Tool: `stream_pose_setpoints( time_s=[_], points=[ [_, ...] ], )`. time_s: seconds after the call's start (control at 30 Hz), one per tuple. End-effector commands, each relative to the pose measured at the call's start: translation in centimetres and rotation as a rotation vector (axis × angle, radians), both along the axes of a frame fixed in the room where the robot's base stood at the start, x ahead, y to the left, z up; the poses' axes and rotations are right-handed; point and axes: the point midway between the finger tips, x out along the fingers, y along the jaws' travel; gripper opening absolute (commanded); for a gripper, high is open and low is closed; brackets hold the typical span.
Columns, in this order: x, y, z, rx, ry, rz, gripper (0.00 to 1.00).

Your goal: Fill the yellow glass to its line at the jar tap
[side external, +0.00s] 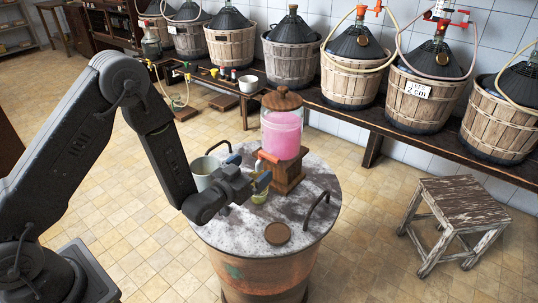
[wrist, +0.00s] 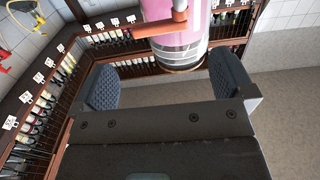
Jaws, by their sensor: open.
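The glass jar (side external: 281,130) holds pink liquid under a wooden lid and stands on a wooden block on the drum top (side external: 300,180). Its orange tap (side external: 268,157) points toward my gripper; the tap also shows in the wrist view (wrist: 162,28). A small yellow glass (side external: 259,198) stands on the drum beside and below my gripper, partly hidden by a finger. Its line and fill level cannot be made out. My gripper (side external: 249,171) is open near the tap, its fingers spread. In the wrist view nothing shows between the fingers (wrist: 165,83), and the yellow glass cannot be seen.
A pale pot (side external: 204,170) stands on the drum left of my gripper. A round brown coaster (side external: 278,233) lies toward the front, and a dark handle (side external: 316,209) rises at the right. A stool (side external: 460,212) stands apart. Basketed demijohns (side external: 348,77) line the bench behind.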

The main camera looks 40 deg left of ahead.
Motion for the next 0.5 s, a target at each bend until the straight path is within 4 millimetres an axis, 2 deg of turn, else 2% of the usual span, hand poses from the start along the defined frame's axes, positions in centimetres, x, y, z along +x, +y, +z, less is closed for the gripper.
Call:
stream_pose_setpoints(
  time_s=[0.2,0.33,0.5],
  points=[
    [4.5,0.0,0.0,-0.001,-0.002,0.0,1.0],
    [6.4,0.0,0.0,0.0,0.0,0.0,1.0],
    [7.8,0.0,0.0,0.0,0.001,-0.001,1.0]
  ],
)
